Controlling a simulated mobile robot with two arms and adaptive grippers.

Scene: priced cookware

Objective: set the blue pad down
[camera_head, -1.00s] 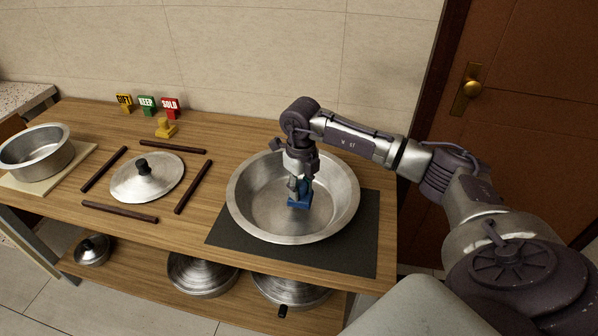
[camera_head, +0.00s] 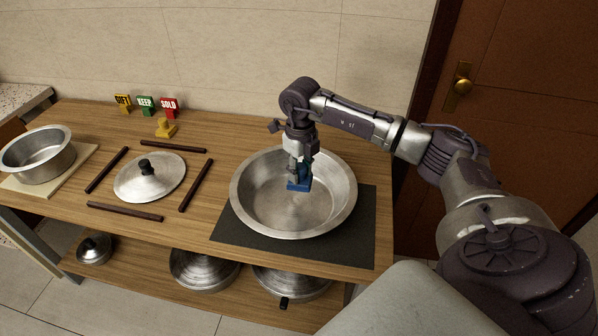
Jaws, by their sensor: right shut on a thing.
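The blue pad (camera_head: 298,185) is a small blue block-like thing, seen inside the outline of the wide metal basin (camera_head: 260,222). My right gripper (camera_head: 300,172) points down and is shut on the blue pad, holding it from above. The pad appears to be over the basin's inside; I cannot tell whether it touches the metal. The gripper's fingers hide part of the pad. My left gripper does not show.
The basin stands on a dark mat (camera_head: 362,240). A lid (camera_head: 150,185) lies among dark bars (camera_head: 196,186). A pot (camera_head: 38,160) stands on a board at left. GIFT, KEEP and SOLD signs (camera_head: 146,105) and a yellow block (camera_head: 165,129) stand behind.

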